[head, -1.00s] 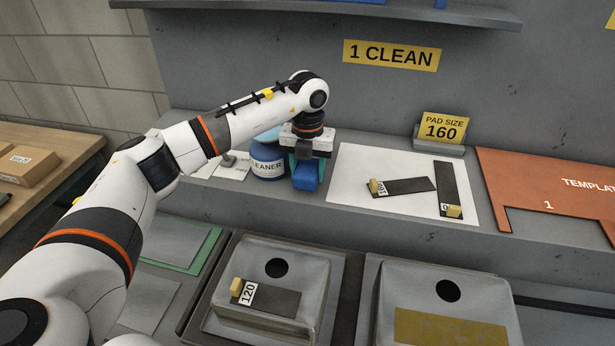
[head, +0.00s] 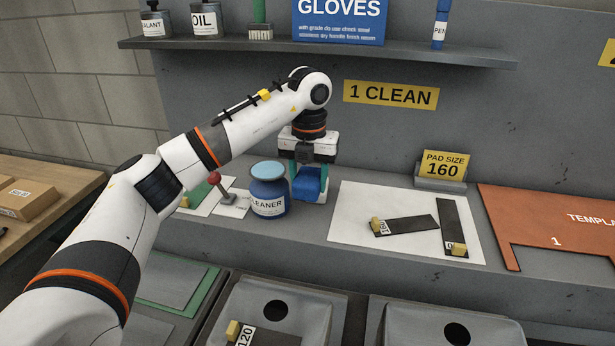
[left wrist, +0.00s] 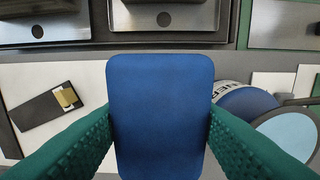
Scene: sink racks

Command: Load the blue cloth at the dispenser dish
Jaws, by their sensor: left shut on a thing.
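My left gripper (head: 310,182) is shut on the blue cloth (head: 312,187), above the ledge just right of the cleaner jar. In the left wrist view the cloth (left wrist: 160,115) is a flat blue rounded pad between the green fingers. The dispenser is a blue jar labelled CLEANER (head: 267,197), with a pale blue round dish (head: 268,169) on top. In the left wrist view the dish (left wrist: 288,137) lies to the right of the cloth, apart from it in the picture. My right gripper is not in view.
A white sheet with two dark pads (head: 405,225) lies right of the gripper. A red-knobbed tool (head: 220,187) stands left of the jar. An orange template (head: 555,225) is at far right. Sinks (head: 275,305) are in front, and a shelf (head: 320,52) is above.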

